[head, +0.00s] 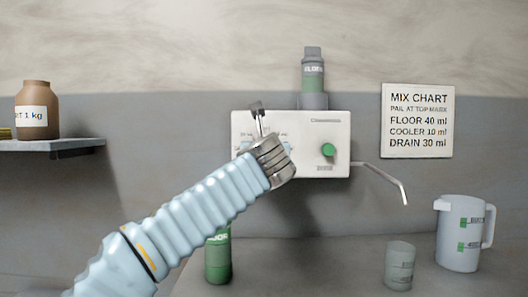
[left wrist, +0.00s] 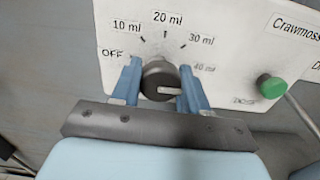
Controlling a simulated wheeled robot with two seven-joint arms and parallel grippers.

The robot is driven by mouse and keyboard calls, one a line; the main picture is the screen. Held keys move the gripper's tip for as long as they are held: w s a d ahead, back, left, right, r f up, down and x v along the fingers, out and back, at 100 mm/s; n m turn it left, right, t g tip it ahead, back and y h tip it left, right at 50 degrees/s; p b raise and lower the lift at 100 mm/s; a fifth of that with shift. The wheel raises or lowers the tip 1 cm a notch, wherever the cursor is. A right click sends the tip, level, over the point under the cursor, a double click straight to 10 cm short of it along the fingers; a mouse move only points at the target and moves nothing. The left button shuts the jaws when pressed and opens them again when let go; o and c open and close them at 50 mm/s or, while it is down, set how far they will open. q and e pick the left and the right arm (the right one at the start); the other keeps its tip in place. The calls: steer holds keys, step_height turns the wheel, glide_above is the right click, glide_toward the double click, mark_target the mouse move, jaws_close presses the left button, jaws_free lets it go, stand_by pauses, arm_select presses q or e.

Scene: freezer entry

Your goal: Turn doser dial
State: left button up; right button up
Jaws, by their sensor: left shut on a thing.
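The doser (head: 318,132) is a white box on the wall. Its dark round dial (left wrist: 158,77) shows in the left wrist view, with a scale from OFF at the left over 10, 20 and 30 ml to 40 ml at the right. The dial's white mark lies low on its face and points right, a little below the 40 ml label. My left gripper (left wrist: 160,82) is shut on the dial, one blue finger on each side. In the head view my left gripper (head: 264,143) covers the dial. My right gripper is not in view.
A green button (head: 328,150) and a bent spout (head: 385,178) are on the doser's right. Below stand a clear cup (head: 399,266), a white jug (head: 460,235) and a green bottle (head: 218,262). A mix chart (head: 418,121) hangs at the right. A shelf (head: 60,145) holds a brown jar.

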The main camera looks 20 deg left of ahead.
arm_select(q)
steer(key=shift+f, duration=0.15)
steer(key=o, duration=1.1)
steer(key=shift+c, duration=0.2)
steer(key=b+v, duration=0.2)
steer(key=v, duration=1.1)
steer(key=shift+s+d, duration=0.2)
steer(key=shift+s, duration=0.15)
